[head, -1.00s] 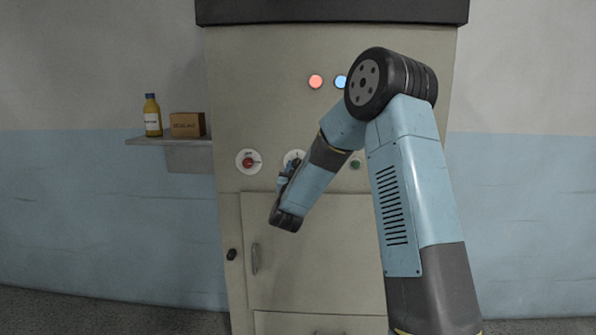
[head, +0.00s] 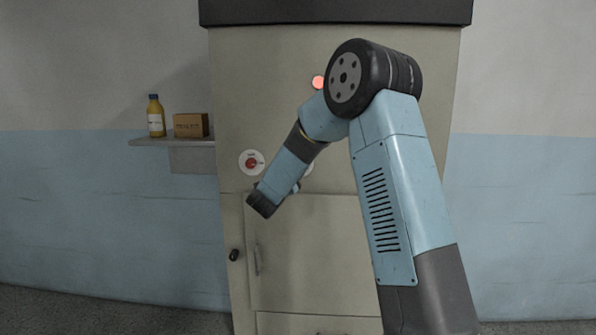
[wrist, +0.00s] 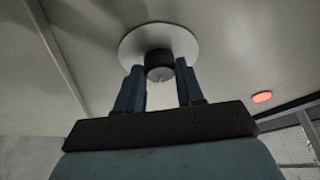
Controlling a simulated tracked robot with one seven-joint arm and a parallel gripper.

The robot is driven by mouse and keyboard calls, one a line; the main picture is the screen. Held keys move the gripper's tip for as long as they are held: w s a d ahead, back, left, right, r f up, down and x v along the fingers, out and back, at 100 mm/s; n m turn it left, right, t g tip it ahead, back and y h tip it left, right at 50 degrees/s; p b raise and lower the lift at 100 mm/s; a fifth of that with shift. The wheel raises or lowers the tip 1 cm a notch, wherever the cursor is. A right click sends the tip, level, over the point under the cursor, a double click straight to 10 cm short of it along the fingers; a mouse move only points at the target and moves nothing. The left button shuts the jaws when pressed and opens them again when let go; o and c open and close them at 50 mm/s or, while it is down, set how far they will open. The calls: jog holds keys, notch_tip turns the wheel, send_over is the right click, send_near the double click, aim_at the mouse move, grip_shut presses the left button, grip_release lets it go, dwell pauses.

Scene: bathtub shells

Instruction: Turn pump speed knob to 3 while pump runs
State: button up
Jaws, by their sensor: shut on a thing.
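The dark pump speed knob (wrist: 159,66) sits in the middle of a round white dial plate (wrist: 158,40) in the wrist view. My gripper (wrist: 159,76) is shut on it, with one blue finger on each side. In the head view my own arm hides the knob and most of its dial; only a sliver of the white plate (head: 309,168) shows beside the wrist. The knob's pointer and the dial's numbers cannot be read.
A red knob on a white dial (head: 251,163) is to the left on the beige cabinet (head: 232,100). A red lamp (head: 318,82) is above. A wall shelf (head: 170,141) at left holds a yellow bottle (head: 155,118) and a brown box (head: 190,125). A cabinet door (head: 320,250) is below.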

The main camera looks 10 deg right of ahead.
jog(key=m+g, duration=0.1)
jog(key=m, duration=0.3)
jog(key=m+g+y, duration=0.1)
jog(key=m+g, duration=0.1)
jog(key=m, duration=0.2)
jog(key=shift+s+d+y, duration=0.1)
jog(key=shift+d+y, duration=0.05)
jog(key=shift+y, duration=0.15)
jog(key=shift+m, duration=0.4)
jog(key=o, duration=1)
jog(key=shift+r, duration=0.15)
jog(key=shift+o, duration=0.2)
jog(key=shift+r, duration=0.1)
jog(key=v, duration=1.3)
jog(key=shift+s+a, duration=0.25)
jog(key=shift+a, duration=0.05)
